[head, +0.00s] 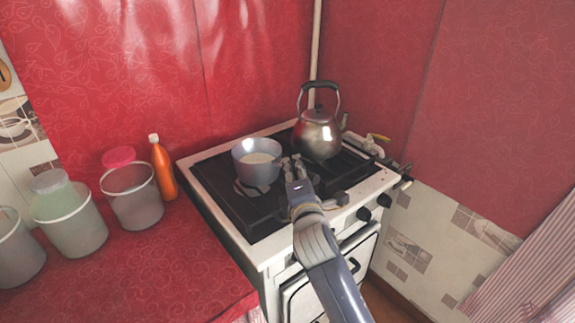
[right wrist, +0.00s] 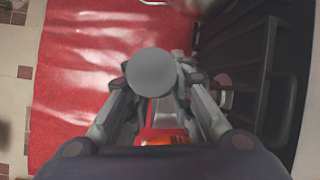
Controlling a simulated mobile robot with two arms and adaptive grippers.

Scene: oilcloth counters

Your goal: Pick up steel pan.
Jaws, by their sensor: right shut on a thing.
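The steel pan (head: 257,174), a grey-blue round pan with pale contents, appears upright at the stove's left side in the head view. My right gripper (head: 292,166) reaches in from the front and is at the pan's right side, shut on it. The fingers hide the part they hold. In the right wrist view a smooth grey round shape (right wrist: 152,71) sits between the fingertips; it looks like part of the pan. I cannot tell whether the pan rests on the grate or is slightly above it. My left gripper is not in view.
A metal kettle (head: 318,137) stands just behind and right of my right gripper on the stove (head: 262,222). An orange bottle (head: 162,168) and several translucent buckets (head: 133,196) stand on the red counter (head: 172,262) to the left. The counter's front is clear.

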